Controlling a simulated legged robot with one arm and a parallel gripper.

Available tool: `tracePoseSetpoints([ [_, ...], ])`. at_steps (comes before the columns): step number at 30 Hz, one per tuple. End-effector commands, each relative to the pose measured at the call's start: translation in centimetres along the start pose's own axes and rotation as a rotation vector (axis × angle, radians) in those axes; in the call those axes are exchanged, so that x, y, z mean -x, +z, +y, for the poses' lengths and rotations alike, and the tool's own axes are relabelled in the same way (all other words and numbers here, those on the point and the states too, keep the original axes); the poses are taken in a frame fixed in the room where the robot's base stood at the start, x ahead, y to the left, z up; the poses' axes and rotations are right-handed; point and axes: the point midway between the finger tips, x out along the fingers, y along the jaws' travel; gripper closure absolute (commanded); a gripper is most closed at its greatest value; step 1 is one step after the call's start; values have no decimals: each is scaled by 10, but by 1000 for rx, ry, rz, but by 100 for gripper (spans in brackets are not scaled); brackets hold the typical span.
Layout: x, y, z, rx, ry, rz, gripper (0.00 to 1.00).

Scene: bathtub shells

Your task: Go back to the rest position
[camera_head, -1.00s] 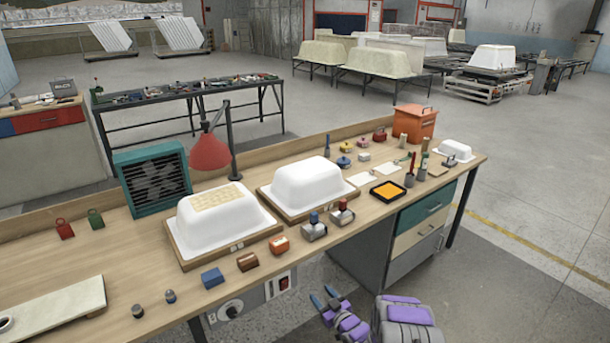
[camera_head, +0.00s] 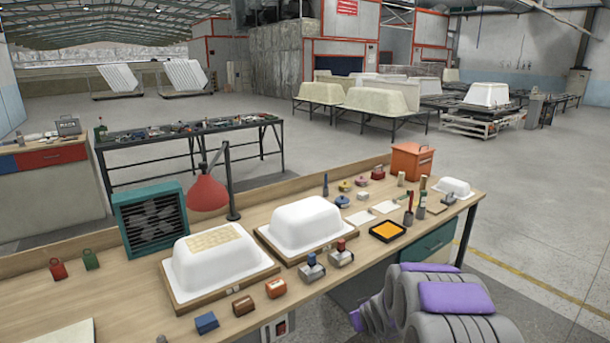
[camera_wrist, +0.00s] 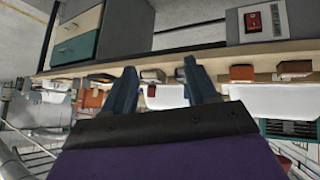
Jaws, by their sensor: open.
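My gripper (camera_wrist: 160,72) shows in the wrist view with its two blue fingers apart and nothing between them. It points at the front edge of the wooden workbench (camera_wrist: 215,58), which appears upside down there. In the head view my purple and grey arm is folded at the lower right, in front of the bench, and mostly hides the gripper. Two white tub shells, a left one (camera_head: 215,270) with a tan patch and a right one (camera_head: 305,222), sit on wooden boards on the bench.
Small blocks, including a blue one (camera_head: 206,322) and an orange one (camera_head: 275,288), line the bench's front. A red lamp (camera_head: 208,192), teal fan box (camera_head: 150,216) and orange box (camera_head: 411,160) stand behind. Open floor (camera_head: 540,220) lies to the right.

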Motion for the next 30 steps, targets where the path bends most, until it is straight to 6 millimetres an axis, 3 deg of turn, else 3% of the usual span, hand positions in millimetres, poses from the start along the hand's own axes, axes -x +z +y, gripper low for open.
tracePoseSetpoints([
  [1,19,0,1,-9,9,-31,43],
  [5,64,14,2,-45,24,-129,43],
  [14,174,62,-13,-138,30,-359,43],
  [22,277,119,-44,-220,0,-560,43],
  [30,375,183,-87,-292,-61,-756,43],
])
